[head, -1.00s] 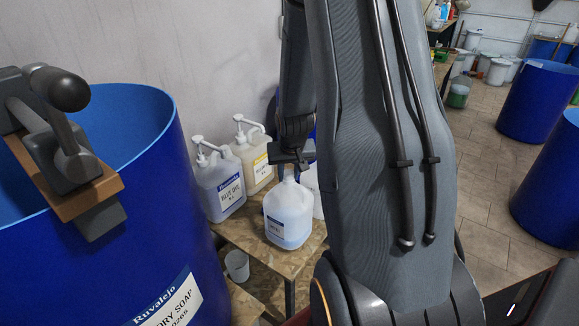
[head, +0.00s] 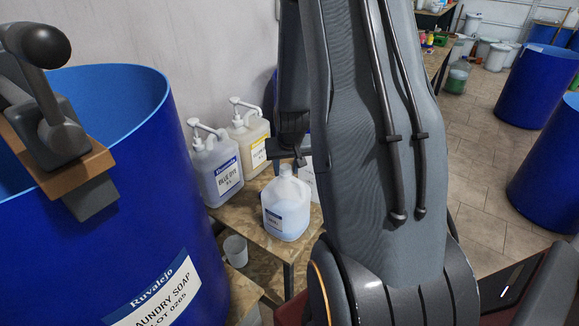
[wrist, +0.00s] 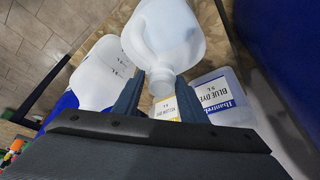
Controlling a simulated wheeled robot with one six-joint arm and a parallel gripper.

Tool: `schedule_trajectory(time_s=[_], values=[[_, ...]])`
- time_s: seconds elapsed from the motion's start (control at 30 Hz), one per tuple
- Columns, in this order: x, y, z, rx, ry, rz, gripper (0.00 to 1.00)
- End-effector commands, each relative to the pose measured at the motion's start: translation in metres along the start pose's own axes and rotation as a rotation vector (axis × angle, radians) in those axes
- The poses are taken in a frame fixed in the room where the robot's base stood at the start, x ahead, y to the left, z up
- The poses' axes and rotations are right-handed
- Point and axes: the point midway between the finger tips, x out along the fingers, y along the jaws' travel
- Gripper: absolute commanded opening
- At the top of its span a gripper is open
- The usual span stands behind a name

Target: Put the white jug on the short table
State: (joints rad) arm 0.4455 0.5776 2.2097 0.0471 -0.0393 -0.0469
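The white jug (head: 286,212) is translucent with a label and pale blue liquid. It stands upright on a wooden table (head: 256,231), close to its front edge. My gripper (head: 286,163) is at the jug's top, pointing down. In the wrist view, the jug (wrist: 170,35) has its neck between the two separated fingers of my gripper (wrist: 160,82). The fingers look open around the neck; firm contact does not show. My arm hides part of the area to the right. I cannot tell which table is the short one.
A blue dye bottle (head: 216,168) and a yellow-labelled bottle (head: 249,143) stand left of the jug. Another white container (wrist: 97,75) is close beside it. A large blue drum (head: 140,220) fills the left. Open floor (head: 480,170) lies right.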

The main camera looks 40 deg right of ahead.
Motion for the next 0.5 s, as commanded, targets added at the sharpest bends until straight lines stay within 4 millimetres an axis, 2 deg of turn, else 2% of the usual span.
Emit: schedule_trajectory(time_s=[0.37, 0.5], values=[[-0.002, 0.0, -0.001, 0.0, 0.001, 0.0, 0.46], [-0.016, 0.0, -0.002, -0.001, 0.001, -0.001, 0.46]])
